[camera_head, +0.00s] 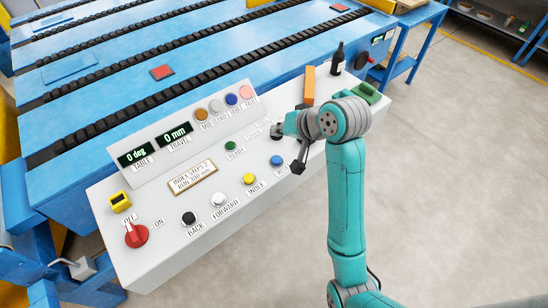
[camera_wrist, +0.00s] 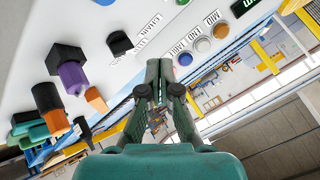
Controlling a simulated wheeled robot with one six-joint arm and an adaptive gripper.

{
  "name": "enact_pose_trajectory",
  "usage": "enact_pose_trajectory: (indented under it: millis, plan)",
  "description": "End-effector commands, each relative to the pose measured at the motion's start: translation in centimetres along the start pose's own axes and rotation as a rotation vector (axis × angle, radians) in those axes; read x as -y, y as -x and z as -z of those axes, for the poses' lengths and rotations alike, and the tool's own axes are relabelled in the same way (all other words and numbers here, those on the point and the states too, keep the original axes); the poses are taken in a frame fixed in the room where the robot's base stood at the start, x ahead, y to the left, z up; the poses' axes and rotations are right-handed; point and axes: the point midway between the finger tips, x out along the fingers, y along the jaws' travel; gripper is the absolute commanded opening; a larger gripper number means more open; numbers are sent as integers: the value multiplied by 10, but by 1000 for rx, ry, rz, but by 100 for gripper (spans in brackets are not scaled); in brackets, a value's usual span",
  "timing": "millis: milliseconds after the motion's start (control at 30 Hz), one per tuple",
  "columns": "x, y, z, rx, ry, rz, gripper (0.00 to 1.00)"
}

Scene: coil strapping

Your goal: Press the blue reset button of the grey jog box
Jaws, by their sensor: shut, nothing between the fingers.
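The grey jog box (camera_head: 150,262) is a pale sloped console with several buttons and a raised display panel. Its blue reset button (camera_head: 277,160) is at the front right, with its label partly covered by my arm. In the wrist view, only an edge of the blue button (camera_wrist: 105,2) shows at the top. My gripper (camera_wrist: 160,64) is shut and empty, its fingertips apart from the button. In the head view my wrist is over the right part of the box, and the fingertips are hard to make out.
A black selector knob (camera_wrist: 118,43) is near the button. Yellow (camera_head: 250,179), white (camera_head: 219,199) and green (camera_head: 231,147) buttons are to the left. A blue lamp (camera_head: 231,99) is on the raised panel. An orange block (camera_head: 309,86) and a dark bottle (camera_head: 337,59) stand behind my wrist.

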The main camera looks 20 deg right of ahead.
Motion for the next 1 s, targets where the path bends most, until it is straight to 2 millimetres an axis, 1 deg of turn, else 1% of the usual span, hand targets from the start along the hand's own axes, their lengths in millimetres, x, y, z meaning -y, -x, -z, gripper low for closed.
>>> enact_pose_trajectory:
  millis: [167, 267, 800, 1000]
  plan:
    - [-2, -2, -2, 0, -1, 0, 0]
    - [-5, -7, -6, 1, -2, 0, 0]
    - [-37, -51, -37, 1, -2, 0, 0]
    - [-43, -60, -44, 0, 0, 0, 0]
